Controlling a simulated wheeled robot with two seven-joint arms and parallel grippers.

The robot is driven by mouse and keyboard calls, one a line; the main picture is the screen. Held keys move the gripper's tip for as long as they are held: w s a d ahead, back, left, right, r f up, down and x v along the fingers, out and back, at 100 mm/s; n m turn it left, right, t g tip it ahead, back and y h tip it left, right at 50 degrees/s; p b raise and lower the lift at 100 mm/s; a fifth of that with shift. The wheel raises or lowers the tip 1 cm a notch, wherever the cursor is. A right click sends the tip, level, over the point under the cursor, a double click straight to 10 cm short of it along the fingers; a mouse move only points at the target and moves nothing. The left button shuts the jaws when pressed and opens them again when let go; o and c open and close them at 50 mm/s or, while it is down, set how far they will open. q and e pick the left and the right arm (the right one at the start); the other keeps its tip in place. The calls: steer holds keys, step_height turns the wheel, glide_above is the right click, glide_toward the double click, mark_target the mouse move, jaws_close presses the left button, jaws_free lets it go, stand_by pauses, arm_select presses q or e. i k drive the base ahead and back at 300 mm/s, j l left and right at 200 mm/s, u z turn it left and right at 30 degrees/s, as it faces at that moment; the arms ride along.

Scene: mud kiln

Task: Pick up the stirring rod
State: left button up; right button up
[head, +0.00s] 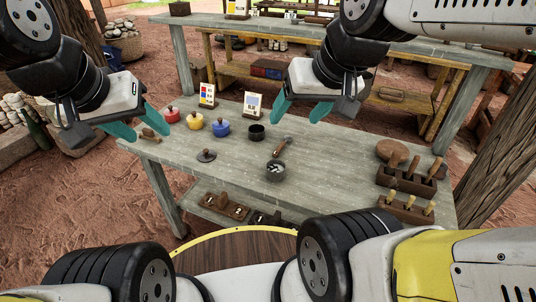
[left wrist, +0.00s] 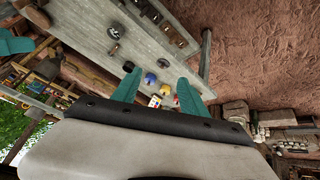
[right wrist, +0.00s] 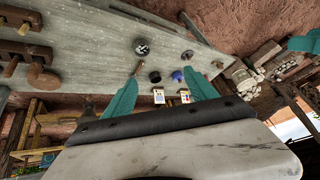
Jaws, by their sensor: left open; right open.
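A short brown rod (head: 281,147), which looks like the stirring rod, slants beside a dark bowl (head: 275,171) of pale pieces near the table's middle. I cannot tell whether it rests on the table or on the bowl's rim. The rod (right wrist: 138,67) and bowl (right wrist: 141,47) also show in the right wrist view. My right gripper (head: 300,110) is open and empty above the table's far edge, behind the rod. My left gripper (head: 142,126) is open and empty above the table's left end, far from the rod.
Red (head: 171,115), yellow (head: 194,121) and blue (head: 221,127) lidded pots, a black cup (head: 256,132) and a dark lid (head: 206,155) stand left of the rod. Wooden tool racks (head: 404,211) stand at the right end. The table (head: 330,170) is clear right of the bowl.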

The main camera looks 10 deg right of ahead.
mark_target(437, 162)
steer(key=z, duration=1.95)
steer(key=i+l, duration=0.15)
steer(key=i, duration=0.45)
steer(key=i+u, duration=0.05)
